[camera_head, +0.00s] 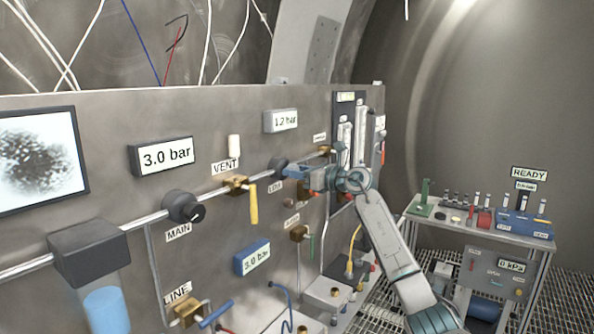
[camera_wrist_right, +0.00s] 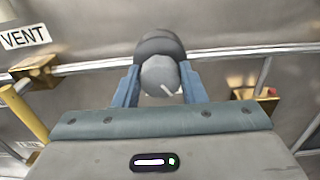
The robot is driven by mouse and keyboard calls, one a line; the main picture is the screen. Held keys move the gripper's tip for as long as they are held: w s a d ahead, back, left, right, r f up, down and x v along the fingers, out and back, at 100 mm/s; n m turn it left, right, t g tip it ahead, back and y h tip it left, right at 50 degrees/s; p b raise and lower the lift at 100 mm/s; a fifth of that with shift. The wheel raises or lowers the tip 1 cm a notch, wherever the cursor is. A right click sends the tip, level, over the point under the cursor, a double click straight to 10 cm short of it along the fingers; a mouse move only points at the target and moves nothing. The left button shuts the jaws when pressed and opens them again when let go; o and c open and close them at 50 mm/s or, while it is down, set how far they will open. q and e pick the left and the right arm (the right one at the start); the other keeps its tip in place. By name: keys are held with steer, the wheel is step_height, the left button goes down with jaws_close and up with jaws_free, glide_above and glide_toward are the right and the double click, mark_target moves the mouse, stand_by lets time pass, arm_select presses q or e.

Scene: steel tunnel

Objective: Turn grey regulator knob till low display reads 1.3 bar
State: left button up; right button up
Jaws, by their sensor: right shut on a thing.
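The grey regulator knob (camera_wrist_right: 158,76) sits on the pipe in the right wrist view, with a pale pointer mark on its face. My right gripper (camera_wrist_right: 160,88) is shut on it, one blue finger at each side. In the head view the dark regulator body (camera_head: 279,164) shows at the fingertips of my right gripper (camera_head: 290,170), and the label below is partly covered. My left gripper is out of view.
The MAIN knob (camera_head: 184,207) and the yellow-handled VENT valve (camera_head: 238,186) are to the left on the same panel. A bench (camera_head: 475,234) stands at right.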

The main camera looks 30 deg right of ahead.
steer(key=shift+m, duration=0.8)
steer(key=o, duration=1)
steer(key=shift+s, duration=0.1)
steer(key=shift+b+v, duration=2.75)
steer(key=shift+v, duration=2.6)
steer(key=shift+f, duration=0.1)
